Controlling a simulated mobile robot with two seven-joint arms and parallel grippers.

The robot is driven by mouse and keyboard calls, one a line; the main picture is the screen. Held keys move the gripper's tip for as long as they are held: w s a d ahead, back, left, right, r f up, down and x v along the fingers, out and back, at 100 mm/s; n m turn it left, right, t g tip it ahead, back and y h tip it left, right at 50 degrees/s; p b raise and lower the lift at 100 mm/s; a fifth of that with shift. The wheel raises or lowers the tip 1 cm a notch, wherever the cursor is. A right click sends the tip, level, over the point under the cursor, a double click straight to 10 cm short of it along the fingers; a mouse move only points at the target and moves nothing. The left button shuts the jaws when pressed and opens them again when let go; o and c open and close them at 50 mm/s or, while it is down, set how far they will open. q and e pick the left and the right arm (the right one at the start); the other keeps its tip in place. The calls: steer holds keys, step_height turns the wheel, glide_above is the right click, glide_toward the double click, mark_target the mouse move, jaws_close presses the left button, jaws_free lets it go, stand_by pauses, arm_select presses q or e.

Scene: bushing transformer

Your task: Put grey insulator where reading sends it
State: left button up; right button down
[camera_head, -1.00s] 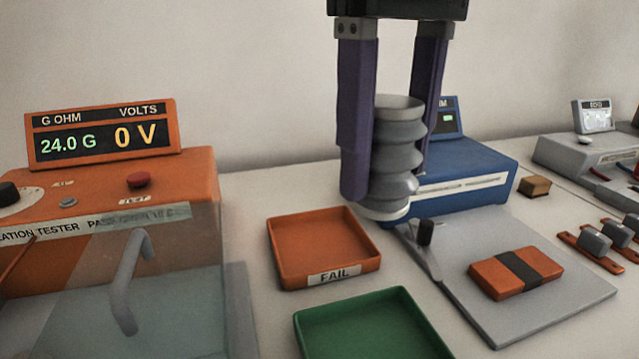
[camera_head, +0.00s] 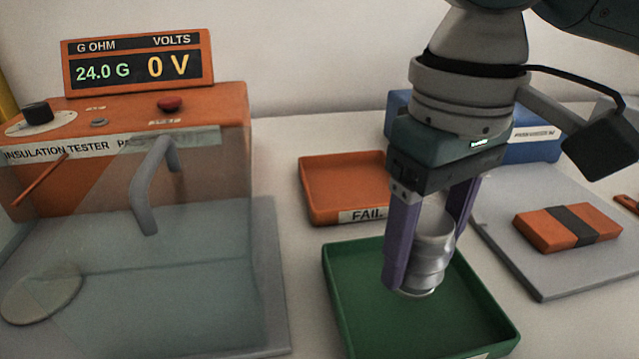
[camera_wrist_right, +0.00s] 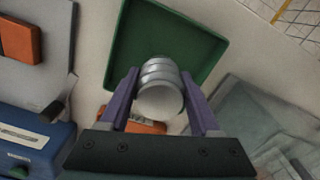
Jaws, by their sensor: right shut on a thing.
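The grey ribbed insulator (camera_head: 433,252) is held upright between the purple fingers of my right gripper (camera_head: 425,255). It is over the green tray (camera_head: 345,292); I cannot tell whether its base touches the tray floor. In the right wrist view the insulator (camera_wrist_right: 160,88) sits between the two fingers (camera_wrist_right: 161,105), with the green tray (camera_wrist_right: 205,40) behind it. The orange FAIL tray (camera_head: 340,190) lies just behind the green tray and looks empty. The orange insulation tester (camera_head: 200,120) has a display (camera_head: 138,62) reading 24.0 G and 0 V. My left gripper is not in view.
The tester's clear cover with a grey handle (camera_head: 150,190) stands left of the trays. A grey plate (camera_head: 540,275) with an orange and black block (camera_head: 567,228) lies to the right. A blue instrument (camera_head: 535,150) stands behind it.

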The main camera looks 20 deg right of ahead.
step_height(320, 180, down, 3)
steer(key=shift+r, duration=0.1)
steer(key=c, duration=0.5)
jaws_free()
steer(key=shift+c, duration=0.2)
steer(key=o, duration=0.4)
steer(key=shift+o, duration=0.2)
step_height(320, 180, up, 12)
steer(key=shift+r+p, duration=0.1)
steer(key=shift+p, duration=1.15)
